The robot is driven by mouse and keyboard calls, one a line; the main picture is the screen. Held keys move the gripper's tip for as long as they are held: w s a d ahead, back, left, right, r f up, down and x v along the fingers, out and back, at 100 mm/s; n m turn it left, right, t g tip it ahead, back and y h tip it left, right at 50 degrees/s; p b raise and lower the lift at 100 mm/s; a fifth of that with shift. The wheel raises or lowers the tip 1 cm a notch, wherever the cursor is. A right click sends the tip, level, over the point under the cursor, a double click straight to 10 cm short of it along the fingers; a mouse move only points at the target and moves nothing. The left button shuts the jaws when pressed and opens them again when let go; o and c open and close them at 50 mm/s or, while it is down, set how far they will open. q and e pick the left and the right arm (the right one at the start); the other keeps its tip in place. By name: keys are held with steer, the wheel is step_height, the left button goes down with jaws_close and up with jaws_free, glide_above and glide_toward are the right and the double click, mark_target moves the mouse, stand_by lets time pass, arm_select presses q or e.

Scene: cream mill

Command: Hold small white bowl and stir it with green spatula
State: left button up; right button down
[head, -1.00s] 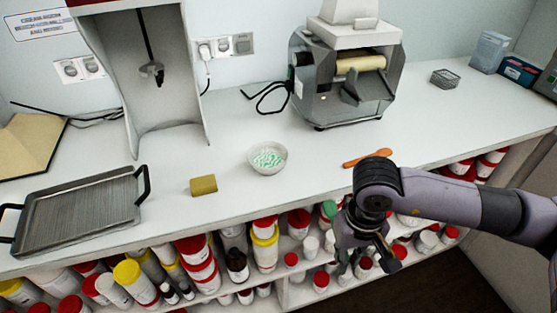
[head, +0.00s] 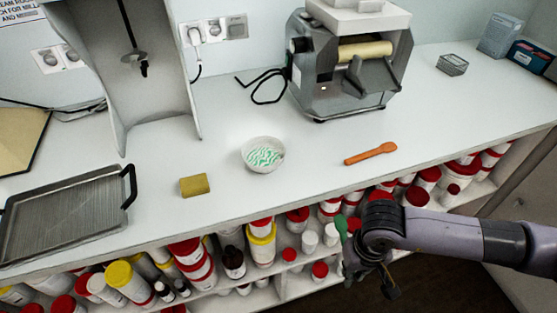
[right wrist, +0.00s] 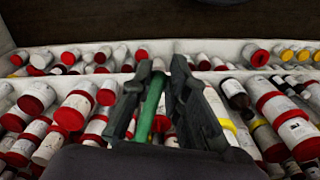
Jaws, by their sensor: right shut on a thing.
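The small white bowl (head: 250,162) stands upright on the counter, with green and white striped contents in it. My right gripper (head: 368,280) is in front of the counter's front edge, below the counter top and to the right of the bowl, well apart from it. It is shut on the green spatula (head: 341,226), whose green end sticks up beside the wrist. In the right wrist view the green spatula (right wrist: 150,105) lies between the two dark fingers. Much of the spatula is hidden by the gripper. My left gripper is not in view.
An orange spoon-shaped tool (head: 370,154) lies right of the bowl, and a yellowish block (head: 194,185) left of it. A ridged metal tray (head: 60,225) is far left. A roller mill (head: 345,75) stands behind. Shelves of jars (head: 262,245) are under the counter.

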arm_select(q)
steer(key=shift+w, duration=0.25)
arm_select(e)
steer(key=shift+w, duration=0.1)
steer(key=shift+w+a, duration=0.1)
steer(key=w+a+r+m+g+y, duration=0.1)
steer(key=w+a+r+m, duration=0.1)
steer(key=a+r+m, duration=0.45)
steer(key=w+a+r+m+g+y, duration=0.1)
steer(key=w+a+m, duration=0.2)
steer(key=a, duration=0.6)
steer(key=w+a+r+m+t+y, duration=0.1)
steer(key=a+r+m+y, duration=0.25)
steer(key=a+r, duration=0.4)
steer(key=w+a+r+m+t+y, duration=0.2)
steer(key=a+r+m, duration=0.35)
steer(key=r, duration=0.35)
steer(key=w+d+r+t+y, duration=0.1)
steer(key=w+d+r+y, duration=0.4)
steer(key=w, duration=0.4)
steer(key=w+d+r+y, duration=0.3)
steer(key=w+d+r, duration=0.1)
steer(key=w+r, duration=0.4)
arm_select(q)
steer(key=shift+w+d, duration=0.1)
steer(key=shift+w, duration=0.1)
arm_select(e)
step_height(320, 180, down, 10)
steer(key=shift+w+r+m, duration=0.25)
steer(key=shift+w+m, duration=0.1)
